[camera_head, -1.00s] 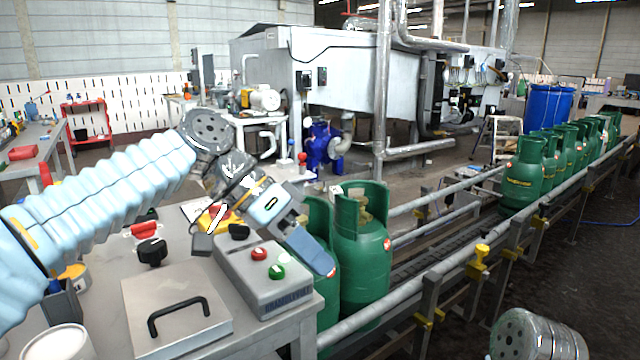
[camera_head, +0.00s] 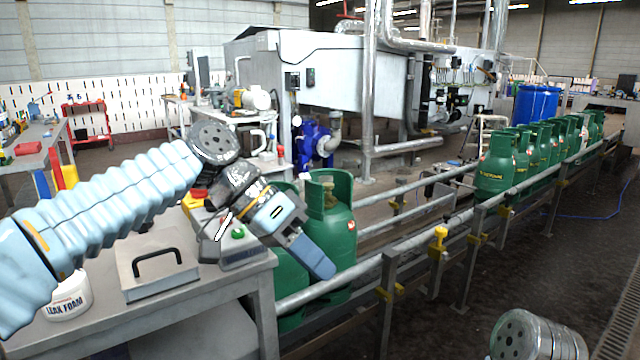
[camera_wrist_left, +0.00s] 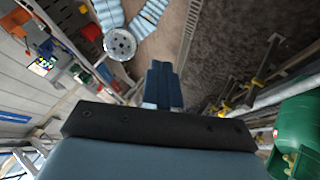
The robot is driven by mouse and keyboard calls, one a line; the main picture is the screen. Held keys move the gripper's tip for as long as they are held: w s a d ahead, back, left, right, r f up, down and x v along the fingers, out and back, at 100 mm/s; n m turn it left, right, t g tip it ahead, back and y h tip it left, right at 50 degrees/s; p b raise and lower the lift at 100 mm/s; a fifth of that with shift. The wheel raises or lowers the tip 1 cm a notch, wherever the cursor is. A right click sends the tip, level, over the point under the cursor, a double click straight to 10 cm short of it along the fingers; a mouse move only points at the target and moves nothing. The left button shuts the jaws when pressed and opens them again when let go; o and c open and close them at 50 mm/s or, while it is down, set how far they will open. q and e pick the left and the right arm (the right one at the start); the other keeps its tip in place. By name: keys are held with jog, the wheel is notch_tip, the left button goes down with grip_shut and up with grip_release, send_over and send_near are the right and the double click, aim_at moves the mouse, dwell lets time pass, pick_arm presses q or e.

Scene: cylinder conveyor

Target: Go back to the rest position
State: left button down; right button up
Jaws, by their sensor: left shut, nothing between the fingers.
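My left gripper (camera_head: 318,264) is shut and empty. Its arm comes in from the left, bent at the elbow, with the fingers pointing down to the right. In the head view the fingers overlap the lower part of a green gas cylinder (camera_head: 330,215) on the conveyor; contact cannot be told. In the left wrist view the closed blue fingers (camera_wrist_left: 163,85) have nothing between them. A second green cylinder (camera_head: 291,290) is partly hidden behind the gripper. My right gripper is not in view.
The workbench (camera_head: 215,300) carries a control box (camera_head: 243,258) with a green button, a metal plate with a black handle (camera_head: 155,270) and a white tub (camera_head: 66,298). Conveyor rails (camera_head: 410,248) run to a row of green cylinders (camera_head: 495,168).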

pick_arm(q)
jog(key=w+f+n+t, duration=0.15)
jog(key=w+f, duration=0.25)
jog(key=f, duration=0.5)
jog(key=w+f+n, duration=0.3)
jog(key=w+f, duration=0.1)
jog(key=f, duration=0.4)
jog(key=a+f+n+y, duration=0.3)
jog(key=f+n, duration=0.1)
jog(key=f, duration=1.5)
jog(key=s+a+f+n+y, duration=0.1)
jog(key=s+a+f+n, duration=0.1)
jog(key=s+f, duration=0.8)
jog(key=s+a+f+n, duration=0.2)
jog(key=s+a+f, duration=0.3)
jog(key=s+f, duration=0.4)
notch_tip(320, 180, down, 4)
jog(key=shift+s+r+t+y, duration=0.1)
jog(key=shift+s+t+y, duration=0.3)
jog(key=shift+t, duration=0.05)
